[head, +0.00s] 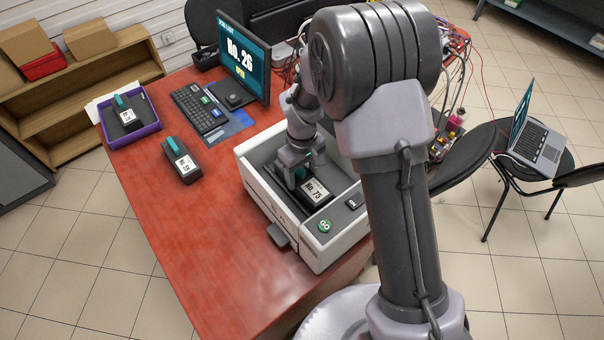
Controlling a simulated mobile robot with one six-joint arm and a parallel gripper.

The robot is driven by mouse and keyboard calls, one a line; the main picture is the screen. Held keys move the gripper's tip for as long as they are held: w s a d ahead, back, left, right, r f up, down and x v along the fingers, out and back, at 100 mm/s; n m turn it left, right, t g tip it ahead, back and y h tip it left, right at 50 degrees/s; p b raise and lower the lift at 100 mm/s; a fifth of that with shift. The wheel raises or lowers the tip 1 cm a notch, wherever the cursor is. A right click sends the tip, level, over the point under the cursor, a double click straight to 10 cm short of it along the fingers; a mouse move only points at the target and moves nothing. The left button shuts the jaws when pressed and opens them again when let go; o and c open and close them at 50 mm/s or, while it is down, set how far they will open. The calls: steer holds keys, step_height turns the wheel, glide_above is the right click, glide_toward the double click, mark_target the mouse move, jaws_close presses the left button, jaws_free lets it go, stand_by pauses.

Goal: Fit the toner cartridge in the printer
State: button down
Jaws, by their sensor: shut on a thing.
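The white and grey printer (258,196) stands open on the red table. A dark toner cartridge (316,191) with a white label reading "No. 75" is inside its open bay. My gripper (301,175) reaches down into the bay and is shut on this cartridge at its teal handle. The arm hides part of the bay, and I cannot tell whether the cartridge is fully seated. A second cartridge (181,160) with a teal handle lies on the table left of the printer. A third cartridge (124,116) lies in a purple tray (153,128). Their labels are too small to read surely.
A monitor (243,58) reads "No. 26" and "OPEN". A keyboard (200,108) lies before it. A green GO button (324,226) and a dark button (355,201) are on the printer's front. The table's front left is clear. Chairs stand at the right.

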steer(key=shift+f, duration=0.15)
steer(key=shift+c, duration=2.1)
jaws_free()
steer(key=s+d+r+m+t+p, duration=0.1)
steer(key=s+r+m+p, duration=0.15)
steer(key=r, duration=0.95)
steer(key=s+d+r+m+t+p, duration=0.1)
steer(key=s+d+r, duration=0.15)
steer(key=r, duration=0.95)
steer(key=s+d+r+m+t+y, duration=0.1)
steer(key=s+r+m+t, duration=0.1)
steer(key=s, duration=0.6)
steer(key=s+d+r+m+t+y, duration=0.1)
steer(key=s+r+m, duration=0.4)
steer(key=s, duration=0.4)
steer(key=shift+s+d+r+m+t, duration=0.15)
steer(key=shift+r+m+t, duration=0.1)
steer(key=shift+m+t, duration=0.15)
